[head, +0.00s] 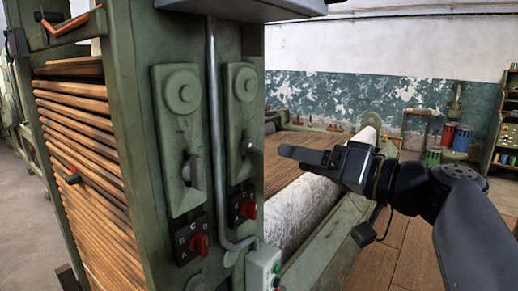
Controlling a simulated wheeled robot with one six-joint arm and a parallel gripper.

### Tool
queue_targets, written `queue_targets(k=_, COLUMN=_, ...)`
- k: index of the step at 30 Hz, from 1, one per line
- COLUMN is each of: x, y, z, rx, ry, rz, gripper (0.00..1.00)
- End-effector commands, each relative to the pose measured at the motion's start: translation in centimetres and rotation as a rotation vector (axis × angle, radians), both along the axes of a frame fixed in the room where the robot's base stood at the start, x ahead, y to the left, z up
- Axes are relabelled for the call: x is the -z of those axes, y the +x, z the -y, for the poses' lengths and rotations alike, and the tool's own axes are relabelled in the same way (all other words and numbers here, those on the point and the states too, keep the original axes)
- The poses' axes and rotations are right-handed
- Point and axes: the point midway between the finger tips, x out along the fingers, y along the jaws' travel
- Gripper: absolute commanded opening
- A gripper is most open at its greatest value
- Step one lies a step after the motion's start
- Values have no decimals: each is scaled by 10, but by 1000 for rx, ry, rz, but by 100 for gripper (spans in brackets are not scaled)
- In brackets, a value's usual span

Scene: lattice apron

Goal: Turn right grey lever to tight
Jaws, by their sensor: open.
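The right grey lever (253,148) sticks out from a tall green plate (240,100) on the green machine column, in the head view. It points to the right and slightly down. A second grey lever (193,171) sits on a matching plate to its left and hangs roughly downward. My gripper (284,152) is dark and comes in from the right. Its fingertips are just right of the right lever in the picture, with a small gap. It is open and seems to hold nothing. Any tight marking is too small to read.
A grey conduit pipe (213,110) runs down between the plates. Red knobs (200,245) on black panels sit below the levers. A pale roller (300,210) lies behind my gripper. A grey box with a green button (264,268) is at the bottom. Stacked wooden slats (90,150) fill the left.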

Motion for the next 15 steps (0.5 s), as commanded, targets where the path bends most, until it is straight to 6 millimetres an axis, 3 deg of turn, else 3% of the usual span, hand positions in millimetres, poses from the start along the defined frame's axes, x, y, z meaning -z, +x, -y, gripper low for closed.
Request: queue_targets(k=15, x=-1, y=43, z=-57, rx=-3, ry=0, rz=-5, gripper=71)
